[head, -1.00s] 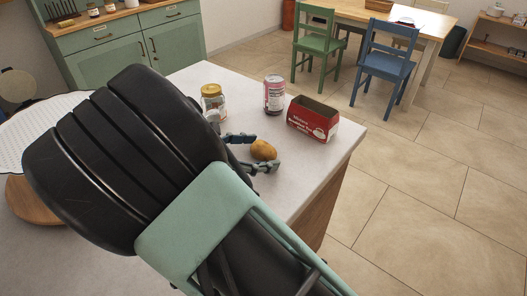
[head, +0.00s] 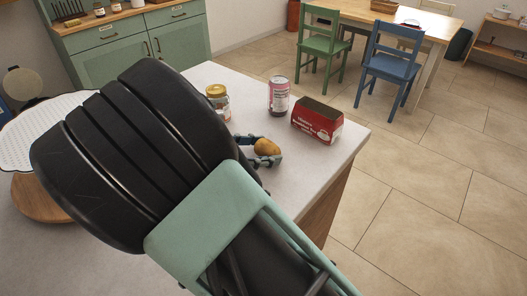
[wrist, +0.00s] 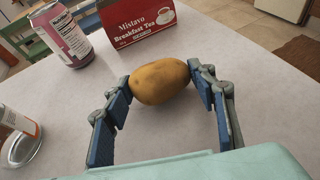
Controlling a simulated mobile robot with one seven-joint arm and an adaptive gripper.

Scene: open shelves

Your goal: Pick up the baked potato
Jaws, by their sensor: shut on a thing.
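The baked potato (head: 267,146) is a brown-yellow oval on or just above the light grey counter (head: 299,183); I cannot tell if it touches the surface. It also shows in the wrist view (wrist: 160,81), between the two blue-padded fingers. My gripper (head: 259,151) is shut on the potato, with a fingertip at each end of it; it also shows in the wrist view (wrist: 161,84). My arm hides part of the counter in the head view.
A red tea box (head: 316,124) and a pink can (head: 279,96) stand behind the potato. A jar with a yellow lid (head: 218,99) is to the left. The counter's right edge is near. A white perforated round item (head: 22,140) is at far left.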

